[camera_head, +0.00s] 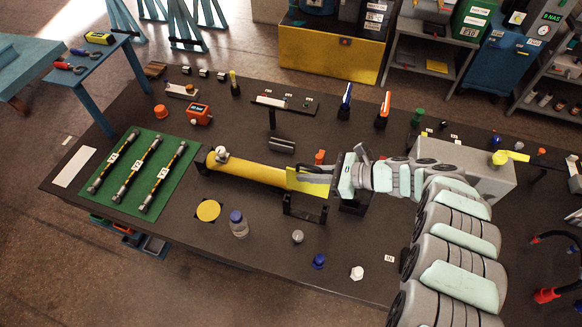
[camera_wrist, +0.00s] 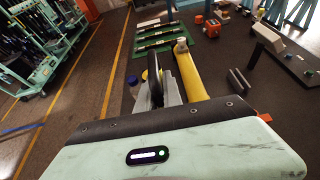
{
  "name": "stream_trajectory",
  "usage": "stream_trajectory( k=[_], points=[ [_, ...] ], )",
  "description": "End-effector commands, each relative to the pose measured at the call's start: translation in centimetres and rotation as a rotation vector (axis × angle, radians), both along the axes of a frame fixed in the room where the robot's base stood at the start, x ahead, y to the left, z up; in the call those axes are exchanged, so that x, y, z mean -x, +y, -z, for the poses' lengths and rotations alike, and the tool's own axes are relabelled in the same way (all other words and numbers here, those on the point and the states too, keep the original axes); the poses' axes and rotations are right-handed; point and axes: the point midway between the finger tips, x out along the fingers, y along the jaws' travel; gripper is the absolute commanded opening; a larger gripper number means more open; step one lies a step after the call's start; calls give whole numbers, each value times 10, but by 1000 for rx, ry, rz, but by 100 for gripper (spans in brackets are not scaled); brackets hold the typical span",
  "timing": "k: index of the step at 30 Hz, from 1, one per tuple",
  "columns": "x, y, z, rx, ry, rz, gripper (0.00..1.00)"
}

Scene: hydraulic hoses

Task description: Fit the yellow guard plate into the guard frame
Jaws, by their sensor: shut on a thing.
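The yellow guard plate (camera_head: 310,185) is in my gripper (camera_head: 316,173) in the head view, at the right end of a long yellow cylinder. My gripper is shut on the plate's upper part. The plate looks tilted, its lower edge close to the dark guard frame (camera_head: 304,213), which stands on the table just below it in the picture. I cannot tell whether plate and frame touch. In the wrist view my gripper's fingers (camera_wrist: 162,92) show, but I cannot make out the plate or the frame there.
The yellow cylinder (camera_head: 250,172) lies just left of the plate and also shows in the wrist view (camera_wrist: 189,75). A clear bottle (camera_head: 238,227), a yellow disc (camera_head: 208,210) and small caps stand nearby. A green mat (camera_head: 128,192) bears 3 hoses. Grey blocks (camera_head: 281,145) lie behind.

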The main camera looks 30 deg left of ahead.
Motion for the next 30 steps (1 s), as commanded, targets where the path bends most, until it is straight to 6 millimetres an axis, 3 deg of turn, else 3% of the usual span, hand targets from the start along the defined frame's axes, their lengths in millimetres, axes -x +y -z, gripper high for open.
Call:
stream_trajectory(
  k=[15,30],
  points=[
    [0,2,-3,0,0,-2,0],
    [1,2,48,-2,3,0,0]
  ],
)
